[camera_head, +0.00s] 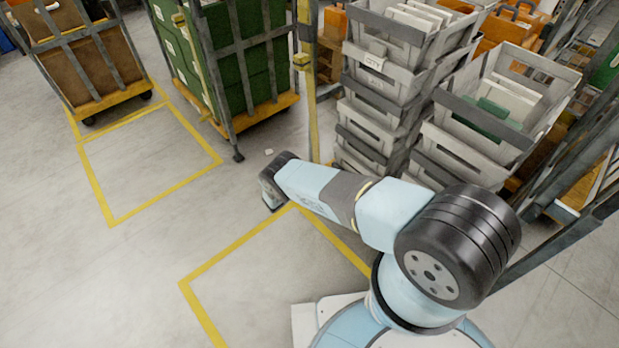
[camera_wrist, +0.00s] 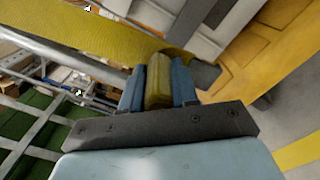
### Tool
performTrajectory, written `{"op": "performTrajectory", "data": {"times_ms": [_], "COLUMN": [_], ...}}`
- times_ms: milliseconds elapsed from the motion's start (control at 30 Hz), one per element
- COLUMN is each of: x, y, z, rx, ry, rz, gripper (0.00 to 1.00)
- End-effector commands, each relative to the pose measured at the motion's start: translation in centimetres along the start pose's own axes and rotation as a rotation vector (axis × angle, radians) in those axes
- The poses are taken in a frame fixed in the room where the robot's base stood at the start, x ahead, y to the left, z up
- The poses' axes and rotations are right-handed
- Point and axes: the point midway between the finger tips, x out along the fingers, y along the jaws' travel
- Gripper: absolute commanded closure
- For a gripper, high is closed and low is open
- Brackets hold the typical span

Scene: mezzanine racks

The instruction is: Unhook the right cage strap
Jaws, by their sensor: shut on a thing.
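In the wrist view, my gripper (camera_wrist: 157,85) has its two blue fingers closed on a yellow piece, which looks like the end or tab of the cage strap (camera_wrist: 158,78). A wide yellow band (camera_wrist: 95,33) runs from the upper left to just behind the fingers, close to a grey bar (camera_wrist: 205,75). Whether the held piece is joined to this band or still hooked cannot be told. My gripper is not discernible there; my arm reaches toward the left.
A roll cage with green boxes (camera_head: 240,60) stands at the back, and another with brown boxes (camera_head: 90,60) to its left. Grey totes (camera_head: 375,85) are stacked behind my arm, with more totes (camera_head: 495,105) to the right. The yellow-marked floor (camera_head: 150,165) at left is clear.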

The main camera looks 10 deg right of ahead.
Motion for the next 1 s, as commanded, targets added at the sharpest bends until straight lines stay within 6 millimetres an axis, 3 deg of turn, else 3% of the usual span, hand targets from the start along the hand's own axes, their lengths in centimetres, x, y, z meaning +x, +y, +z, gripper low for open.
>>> {"op": "performTrajectory", "data": {"times_ms": [200, 233, 467, 833, 1000], "x": [-0.1, -0.2, -1.0, -1.6, -3.6], "y": [-0.4, -0.3, 0.1, 0.3, 0.3], "z": [0.0, -0.1, -0.3, -0.5, -0.5], "rx": [-0.007, -0.007, -0.004, -0.002, -0.002], "ry": [0.003, 0.004, 0.012, 0.016, 0.017], "rz": [0.000, 0.001, 0.008, 0.012, 0.012], "gripper": [1.00, 0.69, 0.46, 0.46, 0.46]}}
